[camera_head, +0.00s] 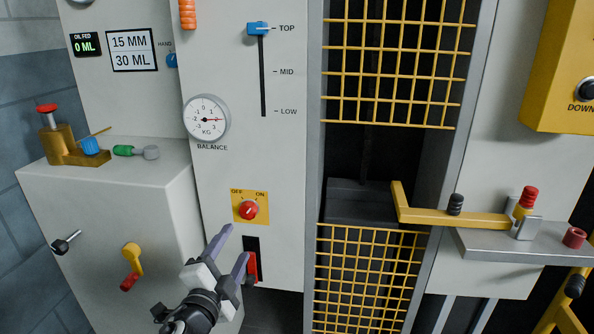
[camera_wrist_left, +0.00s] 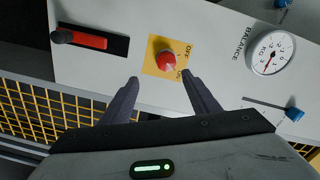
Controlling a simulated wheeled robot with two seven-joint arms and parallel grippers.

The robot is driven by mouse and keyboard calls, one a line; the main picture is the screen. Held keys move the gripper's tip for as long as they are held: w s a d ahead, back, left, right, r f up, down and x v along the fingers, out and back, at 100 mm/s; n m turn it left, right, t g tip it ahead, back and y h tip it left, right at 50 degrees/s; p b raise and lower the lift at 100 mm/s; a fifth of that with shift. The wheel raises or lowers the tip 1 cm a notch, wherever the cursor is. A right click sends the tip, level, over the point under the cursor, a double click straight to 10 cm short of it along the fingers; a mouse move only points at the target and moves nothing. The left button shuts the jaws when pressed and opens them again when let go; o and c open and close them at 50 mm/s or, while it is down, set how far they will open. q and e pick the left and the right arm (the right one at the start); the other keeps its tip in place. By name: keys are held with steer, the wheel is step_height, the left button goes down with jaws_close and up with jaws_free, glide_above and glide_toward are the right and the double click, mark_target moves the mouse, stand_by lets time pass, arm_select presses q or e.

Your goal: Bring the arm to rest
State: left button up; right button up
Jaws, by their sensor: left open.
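My left gripper (camera_head: 232,249) comes in from the bottom of the head view, in front of the grey machine panel. Its two fingers are apart with nothing between them. Its tips are below and beside the red rotary knob (camera_head: 248,210) on the yellow OFF/ON plate. In the left wrist view the fingers (camera_wrist_left: 157,85) point toward the red knob (camera_wrist_left: 167,61), with a gap between. A red lever handle (camera_head: 252,265) in a black slot is partly behind the right finger; it also shows in the wrist view (camera_wrist_left: 84,40). My right gripper is not in view.
A balance dial (camera_head: 206,119) and a blue slider (camera_head: 258,29) at TOP are above. A yellow mesh guard (camera_head: 365,275) and yellow bar (camera_head: 455,216) stand right. A grey cabinet (camera_head: 100,230) with a yellow crank (camera_head: 132,258) stands left.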

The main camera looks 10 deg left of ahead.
arm_select(q)
steer(key=s+d+f+n+g+p, duration=0.2)
steer(key=s+f, duration=0.4)
steer(key=s, duration=0.5)
steer(key=s+d+f+n+g+h+p, duration=0.1)
steer(key=s+f+n+g, duration=0.3)
steer(key=s, duration=0.7)
steer(key=s+d+f+n+g+h+p, duration=0.1)
steer(key=s+d+f+n+g+p, duration=0.1)
steer(key=s+f, duration=0.6)
steer(key=s+n+g+p, duration=0.1)
steer(key=s+n+p, duration=0.1)
steer(key=n, duration=0.1)
steer(key=shift+s+d+f+n, duration=0.2)
steer(key=shift+s+d+n, duration=0.1)
steer(key=shift+s+n, duration=0.1)
